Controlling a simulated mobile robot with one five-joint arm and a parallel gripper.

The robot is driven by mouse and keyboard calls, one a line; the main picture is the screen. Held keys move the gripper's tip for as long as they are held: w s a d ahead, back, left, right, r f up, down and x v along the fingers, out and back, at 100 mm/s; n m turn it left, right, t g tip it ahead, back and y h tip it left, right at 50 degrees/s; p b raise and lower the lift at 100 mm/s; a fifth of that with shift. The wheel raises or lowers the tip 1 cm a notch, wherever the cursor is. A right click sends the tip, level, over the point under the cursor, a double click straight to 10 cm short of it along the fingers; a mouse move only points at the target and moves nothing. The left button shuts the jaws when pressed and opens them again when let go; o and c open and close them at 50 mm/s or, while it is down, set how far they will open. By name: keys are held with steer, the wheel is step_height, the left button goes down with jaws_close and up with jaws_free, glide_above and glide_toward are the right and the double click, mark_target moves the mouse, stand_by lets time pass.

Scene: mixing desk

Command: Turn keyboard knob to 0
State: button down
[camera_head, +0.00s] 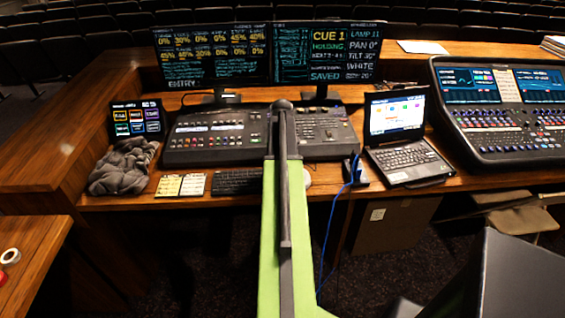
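The lighting console (215,140) stands in the middle of the desk, with rows of small buttons and faders. Its right section (325,130) carries more small controls, too small to tell a single knob or its setting. A black computer keyboard (237,181) lies in front of the console, its right end close to my arm; no knob can be made out on it. My green and grey arm reaches forward up the middle of the picture and covers part of the console. My gripper cannot be seen.
Two monitors (212,55) (330,52) stand behind the console. An open laptop (408,150) and a larger mixing desk (505,120) are to the right. A small tablet screen (137,118), a grey cloth heap (122,168) and paper notes (181,185) are left. A blue cable (330,225) hangs over the front edge.

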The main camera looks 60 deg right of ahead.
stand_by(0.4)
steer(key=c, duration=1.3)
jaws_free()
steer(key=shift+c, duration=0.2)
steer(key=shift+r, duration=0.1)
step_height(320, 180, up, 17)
steer(key=p, duration=1.7)
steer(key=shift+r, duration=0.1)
